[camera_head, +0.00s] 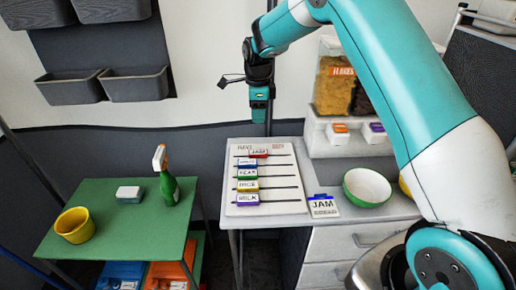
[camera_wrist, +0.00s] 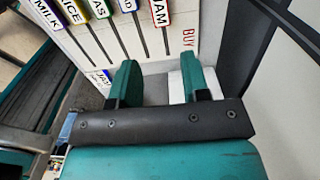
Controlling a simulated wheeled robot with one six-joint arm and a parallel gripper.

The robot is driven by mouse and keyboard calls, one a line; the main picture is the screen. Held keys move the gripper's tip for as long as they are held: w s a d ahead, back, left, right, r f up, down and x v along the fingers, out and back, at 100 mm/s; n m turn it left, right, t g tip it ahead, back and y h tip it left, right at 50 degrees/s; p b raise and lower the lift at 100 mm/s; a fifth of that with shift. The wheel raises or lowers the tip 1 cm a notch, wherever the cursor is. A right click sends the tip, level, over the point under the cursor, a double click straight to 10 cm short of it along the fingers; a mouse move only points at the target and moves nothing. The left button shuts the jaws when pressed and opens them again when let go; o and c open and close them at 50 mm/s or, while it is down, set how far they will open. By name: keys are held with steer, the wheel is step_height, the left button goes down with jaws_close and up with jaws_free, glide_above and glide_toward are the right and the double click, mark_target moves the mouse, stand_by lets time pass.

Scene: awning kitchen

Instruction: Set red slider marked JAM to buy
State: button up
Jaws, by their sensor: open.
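The red slider marked JAM (camera_head: 258,153) is in the top slot of a white board (camera_head: 285,208) on the counter. It sits left of the slot's middle, slightly farther right than the sliders below. The board's right heading reads BUY; the left heading is hard to read. In the wrist view the JAM slider (camera_wrist: 160,12) is at the top edge, partly cut off, and BUY is printed to its right. My gripper (camera_head: 262,98) hangs above and behind the board, apart from the slider. In the wrist view its fingers (camera_wrist: 161,80) are apart with nothing between them.
Blue, green TEAS (camera_head: 247,172), yellow RICE (camera_head: 248,186) and purple MILK (camera_head: 247,198) sliders sit at the left of lower slots. A green table (camera_head: 120,225) holds a spray bottle (camera_head: 167,185).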

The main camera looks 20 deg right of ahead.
mark_target(258, 152)
step_height(258, 152, down, 14)
steer(key=shift+f+p, duration=0.25)
steer(key=shift+p, duration=0.7)
